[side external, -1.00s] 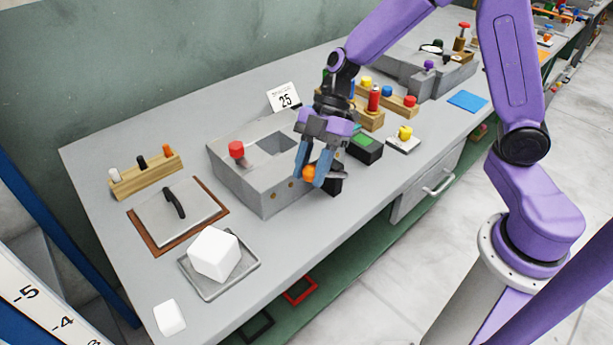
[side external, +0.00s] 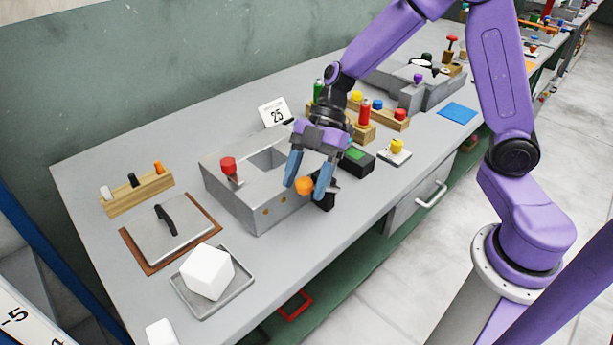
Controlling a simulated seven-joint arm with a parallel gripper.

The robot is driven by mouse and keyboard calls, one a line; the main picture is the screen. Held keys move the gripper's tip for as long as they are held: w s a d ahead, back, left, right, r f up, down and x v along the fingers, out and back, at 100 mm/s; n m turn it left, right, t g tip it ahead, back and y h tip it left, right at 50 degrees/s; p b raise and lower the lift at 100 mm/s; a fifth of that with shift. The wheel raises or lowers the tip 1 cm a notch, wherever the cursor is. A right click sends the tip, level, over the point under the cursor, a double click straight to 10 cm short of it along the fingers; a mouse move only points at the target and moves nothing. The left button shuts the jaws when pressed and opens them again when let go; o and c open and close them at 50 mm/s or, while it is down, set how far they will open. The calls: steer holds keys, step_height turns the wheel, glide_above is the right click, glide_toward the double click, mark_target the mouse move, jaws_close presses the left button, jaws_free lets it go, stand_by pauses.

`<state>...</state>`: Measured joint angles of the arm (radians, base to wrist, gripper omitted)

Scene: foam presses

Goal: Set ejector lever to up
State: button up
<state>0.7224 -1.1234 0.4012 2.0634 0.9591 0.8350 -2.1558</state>
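The grey foam press (side external: 262,211) stands in the middle of the bench, with a square opening in its top and a red knob (side external: 228,165) on a short stem. An orange ball knob (side external: 304,185), apparently the ejector lever's end, is at the press's front right corner, beside a dark block (side external: 325,202). My gripper (side external: 304,190) points down there with its blue fingers spread, one on each side of the orange knob. A gap shows beside the knob. The lever's arm is hidden behind the knob and fingers, so its angle cannot be told.
A black box with a green top (side external: 354,156) and a yellow button on a pale plate (side external: 396,149) are close to the right. A tray with a white foam block (side external: 207,271) and a lidded plate (side external: 166,235) are left. The front bench edge is near.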

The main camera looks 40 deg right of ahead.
steer(key=shift+r, duration=0.1)
steer(key=v, duration=1.7)
steer(key=shift+d+r, duration=0.1)
steer(key=shift+r, duration=0.05)
steer(key=s+f+m+t+h, duration=0.1)
steer(key=s+f+m+h, duration=0.2)
steer(key=s, duration=0.8)
steer(key=s+f+m+t+h, duration=0.1)
steer(key=s+f+m+h, duration=0.3)
steer(key=s, duration=0.8)
steer(key=shift+s+f+m, duration=0.25)
steer(key=shift+f+m, duration=0.45)
steer(key=shift+f, duration=0.55)
